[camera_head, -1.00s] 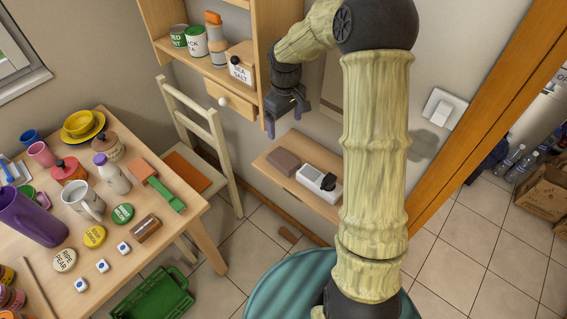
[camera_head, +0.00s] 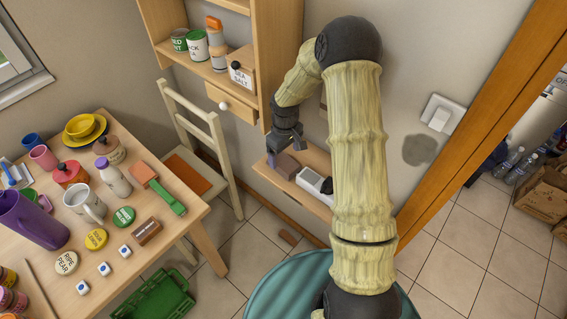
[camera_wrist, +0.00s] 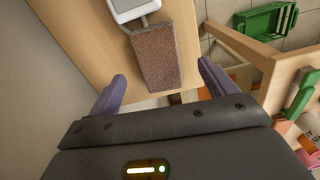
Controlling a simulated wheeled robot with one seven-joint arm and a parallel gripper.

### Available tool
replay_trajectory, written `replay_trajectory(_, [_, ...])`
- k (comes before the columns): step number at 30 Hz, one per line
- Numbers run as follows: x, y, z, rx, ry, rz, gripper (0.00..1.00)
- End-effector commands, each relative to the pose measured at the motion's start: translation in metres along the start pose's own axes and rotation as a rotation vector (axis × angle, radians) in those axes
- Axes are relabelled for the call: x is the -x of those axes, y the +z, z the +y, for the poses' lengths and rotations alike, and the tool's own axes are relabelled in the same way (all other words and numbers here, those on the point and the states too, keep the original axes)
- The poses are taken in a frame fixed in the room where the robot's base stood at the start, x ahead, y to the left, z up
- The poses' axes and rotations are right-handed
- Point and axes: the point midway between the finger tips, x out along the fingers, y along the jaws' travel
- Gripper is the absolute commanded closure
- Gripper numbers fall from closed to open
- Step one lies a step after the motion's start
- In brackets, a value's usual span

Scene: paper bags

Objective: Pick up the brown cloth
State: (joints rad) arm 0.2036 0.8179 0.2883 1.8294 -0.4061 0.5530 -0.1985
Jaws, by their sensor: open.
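The brown cloth (camera_head: 287,168) is a folded, block-like brown piece on the small wooden wall shelf. In the wrist view the cloth (camera_wrist: 157,55) has a rough, speckled surface and lies ahead of my gripper, between the lines of the two fingers. My gripper (camera_head: 284,151) is open and empty, just above the cloth in the head view. In the wrist view its purple fingertips (camera_wrist: 162,76) stand apart on either side of the cloth's near end. I cannot tell the exact height gap between fingers and cloth.
A white device with a dark top (camera_head: 313,181) sits right beside the cloth on the shelf (camera_head: 268,174). A wooden cabinet (camera_head: 266,60) rises above left, and a chair (camera_head: 214,130) stands left. The table (camera_head: 196,205) holds many dishes and small items.

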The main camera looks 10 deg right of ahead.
Motion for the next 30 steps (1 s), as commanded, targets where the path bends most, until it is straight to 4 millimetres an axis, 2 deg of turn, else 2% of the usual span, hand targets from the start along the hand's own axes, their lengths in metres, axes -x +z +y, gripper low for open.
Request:
replay_trajectory(11, [-0.003, 0.0, 0.0, -0.001, 0.0, 0.0, 0.15])
replay_trajectory(14, [-0.01, 0.0, 0.001, -0.002, -0.001, -0.001, 0.15])
replay_trajectory(23, [-0.049, -0.001, 0.002, 0.0, -0.002, -0.002, 0.15])
replay_trajectory(30, [-0.054, -0.001, 0.003, 0.0, 0.0, 0.001, 0.15])
